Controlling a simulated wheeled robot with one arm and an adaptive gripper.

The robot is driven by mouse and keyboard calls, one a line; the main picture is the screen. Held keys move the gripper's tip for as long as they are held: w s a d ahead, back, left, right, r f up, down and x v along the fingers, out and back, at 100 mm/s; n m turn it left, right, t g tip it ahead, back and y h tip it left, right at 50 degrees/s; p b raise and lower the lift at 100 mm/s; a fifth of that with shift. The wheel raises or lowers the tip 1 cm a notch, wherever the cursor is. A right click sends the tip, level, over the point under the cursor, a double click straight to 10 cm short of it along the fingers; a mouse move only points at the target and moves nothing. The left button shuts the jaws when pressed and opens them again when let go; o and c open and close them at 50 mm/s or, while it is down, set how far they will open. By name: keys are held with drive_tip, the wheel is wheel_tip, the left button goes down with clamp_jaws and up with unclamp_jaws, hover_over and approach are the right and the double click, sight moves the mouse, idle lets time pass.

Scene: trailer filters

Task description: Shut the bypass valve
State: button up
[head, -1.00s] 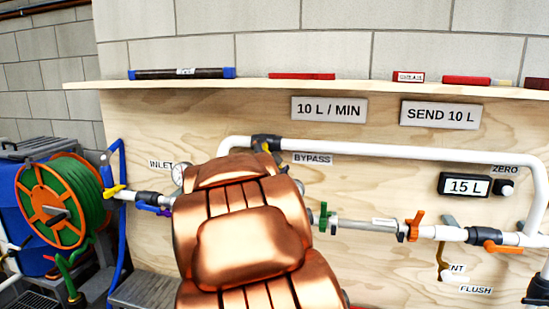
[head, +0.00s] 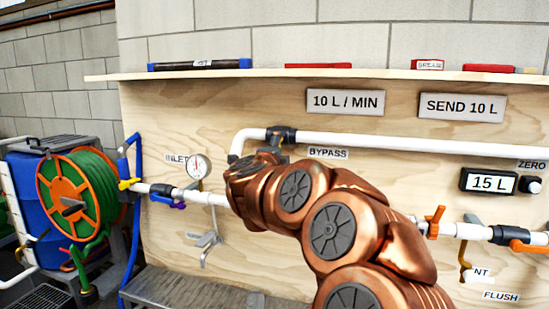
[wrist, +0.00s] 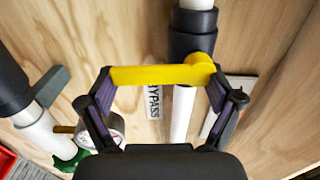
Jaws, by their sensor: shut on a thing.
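The bypass valve (head: 281,134) is a dark fitting on the white upper pipe, left of the BYPASS label (head: 328,153). In the wrist view its black body (wrist: 192,42) shows with a yellow lever handle (wrist: 150,75). The handle lies crosswise to the white pipe (wrist: 183,115). My gripper (wrist: 162,77) is shut on the yellow handle, with one finger at each end of it. In the head view my copper arm reaches up to the valve from the lower right and hides most of the gripper and handle.
A pressure gauge (head: 199,166) and the lower pipe run sit close below left. An orange-handled valve (head: 435,220) is right of my arm. A shelf (head: 400,74) with red items runs above. A hose reel (head: 72,200) stands at left.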

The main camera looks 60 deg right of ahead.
drive_tip(key=shift+w+f, duration=0.1)
drive_tip(key=shift+f, duration=0.05)
idle(0.4)
drive_tip(key=o, duration=1.4)
drive_tip(key=shift+a, duration=0.1)
drive_tip(key=shift+v, duration=5.95)
